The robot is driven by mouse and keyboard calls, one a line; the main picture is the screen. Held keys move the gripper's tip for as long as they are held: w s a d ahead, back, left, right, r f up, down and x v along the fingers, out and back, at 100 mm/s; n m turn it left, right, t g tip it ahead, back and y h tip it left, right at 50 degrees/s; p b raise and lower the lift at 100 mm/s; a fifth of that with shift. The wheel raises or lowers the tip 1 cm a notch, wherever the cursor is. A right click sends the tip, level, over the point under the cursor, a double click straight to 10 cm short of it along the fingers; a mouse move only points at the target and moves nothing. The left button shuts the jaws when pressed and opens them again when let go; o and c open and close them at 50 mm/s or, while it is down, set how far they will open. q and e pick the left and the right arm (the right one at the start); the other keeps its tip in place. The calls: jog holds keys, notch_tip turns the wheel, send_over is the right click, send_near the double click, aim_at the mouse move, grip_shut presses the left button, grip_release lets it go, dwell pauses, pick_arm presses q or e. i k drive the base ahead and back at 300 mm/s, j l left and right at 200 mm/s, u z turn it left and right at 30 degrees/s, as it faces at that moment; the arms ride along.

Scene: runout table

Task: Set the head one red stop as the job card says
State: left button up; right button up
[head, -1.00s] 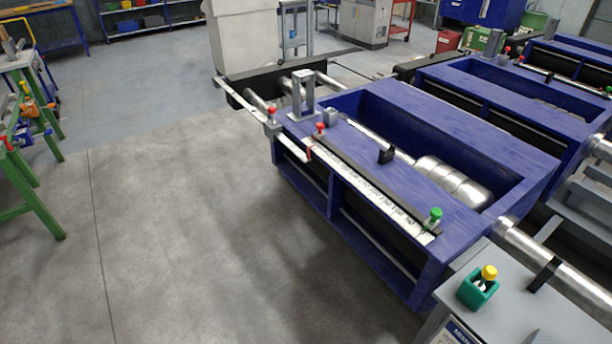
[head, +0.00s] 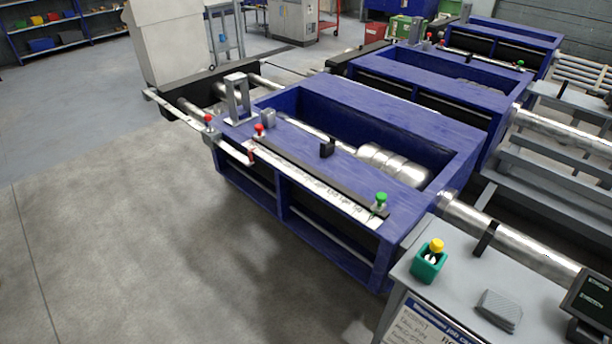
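The nearest blue machine frame (head: 335,235) has a white scale strip (head: 318,188) along its front top edge. A red-knobbed stop (head: 259,132) stands near the strip's left end, and a small red marker (head: 251,157) sits just below it. Another red knob (head: 208,119) is on the thin rail further left. A green-knobbed stop (head: 381,199) stands at the strip's right end. A printed card (head: 425,325) hangs on the front of the grey table at lower right; its small text is mostly unreadable and it is cut off below. Neither of my grippers is in view.
The grey table (head: 462,275) holds a green block with a yellow knob (head: 435,247), a dark grey ribbed block (head: 499,308) and a dark screen (head: 590,305). Similar blue frames (head: 430,85) stand behind. The concrete floor (head: 110,235) at left is clear.

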aim_at(259, 136)
jog(key=i+j+z, duration=0.25)
jog(key=i+j, duration=0.25)
jog(key=i+j+z, duration=0.25)
jog(key=i+j, duration=0.25)
jog(key=j, duration=0.1)
